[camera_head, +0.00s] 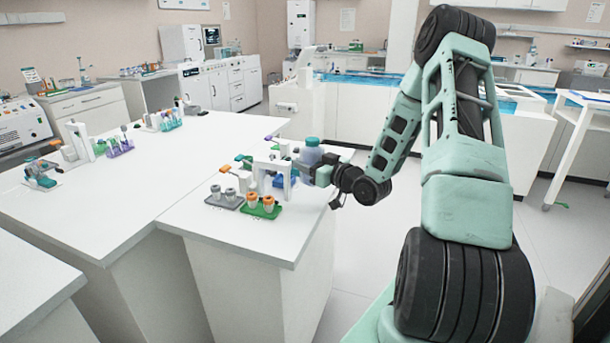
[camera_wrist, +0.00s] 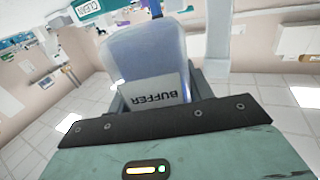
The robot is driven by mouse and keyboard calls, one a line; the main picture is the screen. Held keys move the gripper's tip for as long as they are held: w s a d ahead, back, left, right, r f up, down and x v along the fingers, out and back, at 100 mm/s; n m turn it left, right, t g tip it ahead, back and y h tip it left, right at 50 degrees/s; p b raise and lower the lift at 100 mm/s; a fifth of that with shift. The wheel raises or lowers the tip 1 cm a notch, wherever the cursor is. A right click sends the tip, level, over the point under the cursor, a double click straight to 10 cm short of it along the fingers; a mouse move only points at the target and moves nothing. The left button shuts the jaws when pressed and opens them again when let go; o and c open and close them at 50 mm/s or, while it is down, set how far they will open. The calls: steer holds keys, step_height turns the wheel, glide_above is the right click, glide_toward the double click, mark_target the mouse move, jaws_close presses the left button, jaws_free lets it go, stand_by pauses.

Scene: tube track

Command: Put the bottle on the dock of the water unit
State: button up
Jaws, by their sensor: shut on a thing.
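The bottle (camera_head: 310,155) is translucent blue-white with a teal cap. My gripper (camera_head: 320,170) is shut on it, and it looks upright above the right end of the white bench. In the wrist view the bottle (camera_wrist: 140,55) fills the space between my fingers (camera_wrist: 155,98), with its BUFFER label facing the camera. A white frame (camera_head: 271,166) stands just left of the bottle and may be the water unit. I cannot make out its dock for certain. A white post (camera_wrist: 218,40) is close beside the bottle in the wrist view.
A grey rack (camera_head: 224,203) and a green rack (camera_head: 262,212) with small cups stand on the bench (camera_head: 185,215) near the frame. Coloured levers (camera_head: 245,160) lie behind. More tube racks (camera_head: 118,147) stand farther left. The bench middle is clear.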

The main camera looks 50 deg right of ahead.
steer(key=shift+f, duration=2)
steer(key=shift+f, duration=0.1)
steer(key=o, duration=1.1)
